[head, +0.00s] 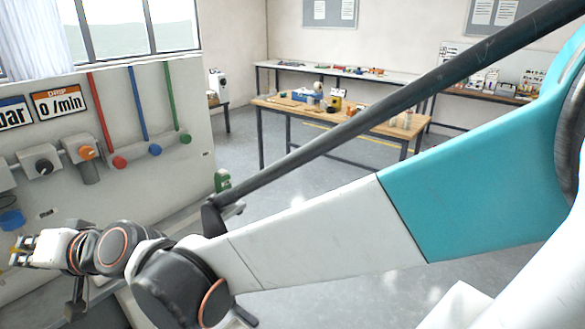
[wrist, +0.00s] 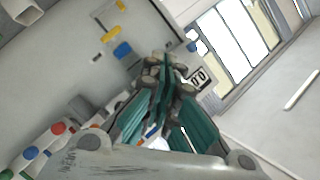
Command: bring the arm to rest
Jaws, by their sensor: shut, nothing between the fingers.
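My gripper (head: 20,250) is at the far left of the head view, at the end of my outstretched arm. It is in front of the lower part of the grey valve panel (head: 130,95) and looks clear of it, though the exact gap is hard to judge. In the wrist view, the dark green fingers of my gripper (wrist: 167,70) come together at the tips. They are shut with nothing held. The wrist view is tilted, with the panel behind the fingers.
A wooden workbench (head: 275,104) with tools stands farther back. Grey floor (head: 300,200) lies open between the panel and bench.

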